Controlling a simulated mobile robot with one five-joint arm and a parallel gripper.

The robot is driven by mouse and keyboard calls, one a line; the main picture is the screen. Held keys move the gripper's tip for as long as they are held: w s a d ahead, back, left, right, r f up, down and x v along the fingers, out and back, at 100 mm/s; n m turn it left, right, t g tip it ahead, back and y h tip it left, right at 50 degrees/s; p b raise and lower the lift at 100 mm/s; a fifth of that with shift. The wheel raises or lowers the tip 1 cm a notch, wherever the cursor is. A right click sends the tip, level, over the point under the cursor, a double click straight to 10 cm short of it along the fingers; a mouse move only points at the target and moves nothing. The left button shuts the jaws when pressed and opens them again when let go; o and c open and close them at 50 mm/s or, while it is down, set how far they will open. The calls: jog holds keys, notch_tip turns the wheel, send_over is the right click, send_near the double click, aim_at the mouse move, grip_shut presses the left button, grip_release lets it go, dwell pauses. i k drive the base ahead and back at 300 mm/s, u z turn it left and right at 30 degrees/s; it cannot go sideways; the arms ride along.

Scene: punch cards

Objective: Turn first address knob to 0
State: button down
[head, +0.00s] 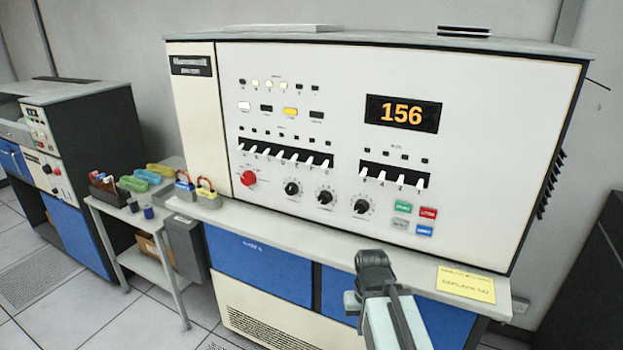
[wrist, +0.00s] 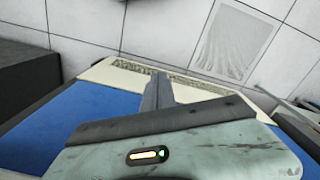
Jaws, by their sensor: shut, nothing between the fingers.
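Three black knobs with white pointers sit in a row low on the console's white front panel in the head view. The left one (head: 292,188) is nearest the red knob; the middle one (head: 325,197) and the right one (head: 361,206) follow. Their dial numbers are too small to read. My gripper (head: 374,262) is shut and empty, in front of the console's ledge, below and to the right of the left knob and apart from all the knobs. The wrist view points down at the lower blue panels and floor; no knob shows there.
A display (head: 401,114) reads 156. Coloured buttons (head: 414,218) sit to the right. A yellow note (head: 466,284) lies on the grey ledge (head: 300,232). Padlock-like blocks (head: 207,199) stand left.

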aim_at(291, 189)
jog(key=u, duration=2)
jog(key=i, duration=0.4)
jog(key=u, duration=0.05)
